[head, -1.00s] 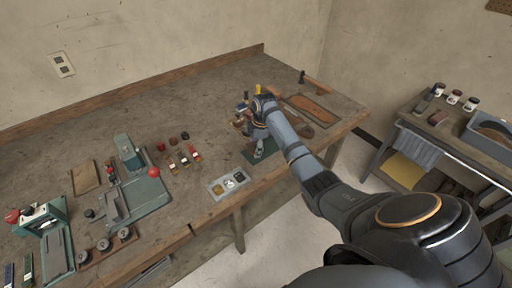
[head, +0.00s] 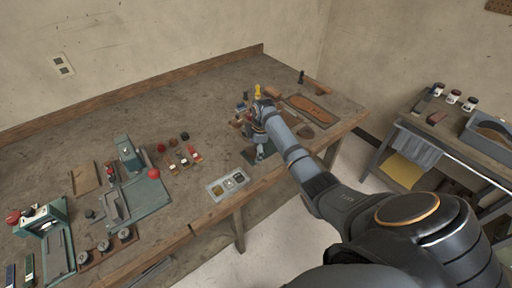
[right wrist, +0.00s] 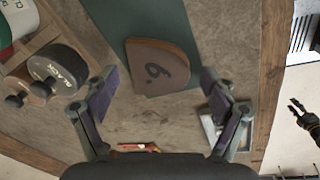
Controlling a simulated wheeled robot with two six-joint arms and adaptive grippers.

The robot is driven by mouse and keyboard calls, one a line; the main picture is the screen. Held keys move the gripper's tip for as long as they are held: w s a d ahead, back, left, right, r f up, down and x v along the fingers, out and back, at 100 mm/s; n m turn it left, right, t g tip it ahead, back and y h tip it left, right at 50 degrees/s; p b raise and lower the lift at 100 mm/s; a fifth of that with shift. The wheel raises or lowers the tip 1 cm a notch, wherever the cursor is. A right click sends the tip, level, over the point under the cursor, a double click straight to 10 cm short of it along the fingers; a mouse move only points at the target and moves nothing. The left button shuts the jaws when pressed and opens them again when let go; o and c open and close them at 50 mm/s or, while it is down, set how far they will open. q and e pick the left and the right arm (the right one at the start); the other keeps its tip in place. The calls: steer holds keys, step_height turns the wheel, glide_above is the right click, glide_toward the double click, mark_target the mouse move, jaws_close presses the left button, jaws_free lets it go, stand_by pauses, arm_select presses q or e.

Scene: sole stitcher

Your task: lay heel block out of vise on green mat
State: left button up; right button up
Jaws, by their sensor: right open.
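A brown heel block (right wrist: 161,65), marked with a 6, lies flat at the end of the green mat (right wrist: 150,18) in the right wrist view. It seems to overlap the mat's near edge. My right gripper (right wrist: 158,88) is open and empty, its fingers wide apart near the block's near corners, not touching it. In the head view my right gripper (head: 264,152) is low over the bench and mostly hides the mat (head: 247,156) and the block. I cannot make out the vise clearly. A small dark shape at the wrist view's right edge may be my left gripper (right wrist: 305,116).
A grey compartment tray (head: 228,183) lies near the bench's front edge. A green press (head: 133,190) stands farther left. Bare bench (head: 190,105) lies behind.

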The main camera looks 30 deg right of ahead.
step_height(320, 180, up, 12)
steer(key=s+b, duration=0.2)
steer(key=shift+d, duration=0.3)
